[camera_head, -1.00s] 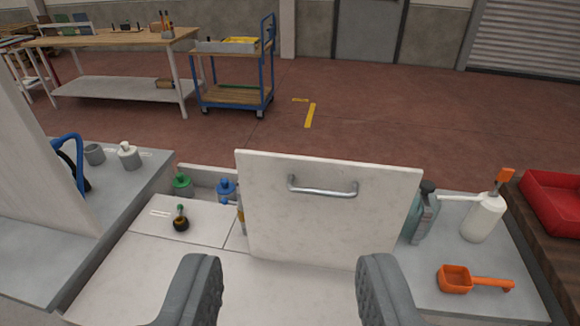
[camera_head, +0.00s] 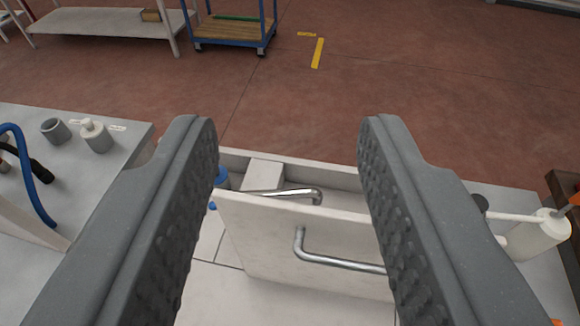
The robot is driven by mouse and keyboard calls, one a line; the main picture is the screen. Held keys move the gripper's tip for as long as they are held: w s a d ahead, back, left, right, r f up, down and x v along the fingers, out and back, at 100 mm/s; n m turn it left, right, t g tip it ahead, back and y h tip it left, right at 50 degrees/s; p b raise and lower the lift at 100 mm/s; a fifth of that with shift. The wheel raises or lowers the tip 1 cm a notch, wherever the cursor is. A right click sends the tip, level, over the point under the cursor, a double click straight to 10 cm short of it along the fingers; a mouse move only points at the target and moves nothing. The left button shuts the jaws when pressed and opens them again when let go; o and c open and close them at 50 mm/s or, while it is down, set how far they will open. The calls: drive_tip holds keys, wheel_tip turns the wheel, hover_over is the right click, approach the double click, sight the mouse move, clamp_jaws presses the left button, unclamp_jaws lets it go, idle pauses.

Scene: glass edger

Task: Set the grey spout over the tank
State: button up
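My gripper (camera_head: 288,135) is open and empty, with its two grey ridged fingers in front of a white upright panel (camera_head: 260,240). The panel has a bent metal handle (camera_head: 335,262) on its near face. A second bent metal bar (camera_head: 270,194) shows behind its top edge; I cannot tell whether this is a spout or another handle. A pale open trough (camera_head: 335,176), perhaps the tank, lies behind the panel, partly hidden by the right finger. A short grey hollow cylinder (camera_head: 55,130) stands on the left counter. I cannot tell which thing is the grey spout.
A white capped fitting (camera_head: 97,137) and a blue hose (camera_head: 32,170) are on the left counter. A blue-topped thing (camera_head: 220,180) sits beside the left finger.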

drive_tip(key=shift+w, duration=0.15)
drive_tip(key=n+g+p, duration=1.3)
drive_tip(key=n+p, duration=0.6)
drive_tip(key=p, duration=0.1)
hover_over(290, 192)
drive_tip(key=s, duration=0.3)
drive_tip(key=s+x, duration=0.2)
drive_tip(key=x, duration=0.9)
drive_tip(key=s+f+x, duration=0.1)
drive_tip(key=s+x, duration=0.2)
drive_tip(key=x, duration=0.9)
drive_tip(key=p+x, duration=0.1)
drive_tip(key=x, duration=1.1)
drive_tip(key=shift+w+d+f+p, duration=0.1)
drive_tip(key=shift+w+f+p, duration=0.15)
drive_tip(key=shift+p, duration=0.1)
clamp_jaws()
